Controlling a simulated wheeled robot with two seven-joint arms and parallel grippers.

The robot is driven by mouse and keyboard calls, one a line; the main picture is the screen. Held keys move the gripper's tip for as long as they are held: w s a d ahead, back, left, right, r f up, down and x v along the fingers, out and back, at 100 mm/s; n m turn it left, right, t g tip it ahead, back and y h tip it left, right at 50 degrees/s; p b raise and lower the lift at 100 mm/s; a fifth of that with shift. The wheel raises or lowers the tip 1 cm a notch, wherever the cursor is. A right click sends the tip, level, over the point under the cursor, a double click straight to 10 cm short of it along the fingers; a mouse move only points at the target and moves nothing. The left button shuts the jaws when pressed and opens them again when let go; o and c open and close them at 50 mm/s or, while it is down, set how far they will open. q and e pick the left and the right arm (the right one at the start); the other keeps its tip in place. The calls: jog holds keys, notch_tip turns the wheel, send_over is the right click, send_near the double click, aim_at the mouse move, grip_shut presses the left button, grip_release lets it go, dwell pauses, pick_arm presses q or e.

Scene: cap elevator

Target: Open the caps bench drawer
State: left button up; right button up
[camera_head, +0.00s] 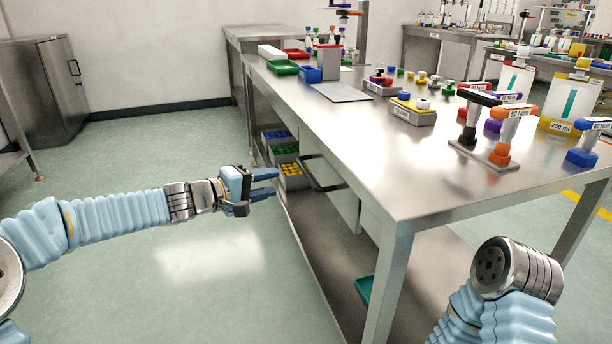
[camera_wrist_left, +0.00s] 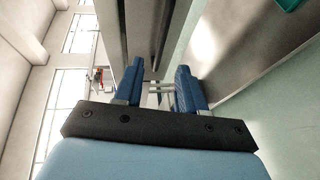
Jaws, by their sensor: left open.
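The caps bench (camera_head: 375,160) is a steel table running from the back centre to the front right. A dark bar handle (camera_head: 322,186) stands out from its left side below the top; I take it for the drawer's handle. My left gripper (camera_head: 277,182) is open and empty, just left of this handle, fingers pointing toward it. In the left wrist view its blue fingers (camera_wrist_left: 158,88) are apart, with thin pale bars seen between them. I cannot tell whether they touch anything. The drawer's front is mostly hidden. Only my right arm's end shows at lower right; its gripper is out of view.
Bins with blue, green and yellow caps (camera_head: 291,168) sit under the bench, near the handle. A lower shelf (camera_head: 325,235) runs below. Torque tools (camera_head: 490,125) and small parts stand on top. The floor (camera_head: 190,270) to the left is clear.

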aim_at(308, 173)
pick_arm(q)
jog(key=p+x, duration=0.2)
jog(key=x, duration=1)
jog(key=shift+w+d+f, duration=0.15)
jog(key=shift+d, duration=0.05)
jog(key=shift+c, duration=0.3)
grip_shut()
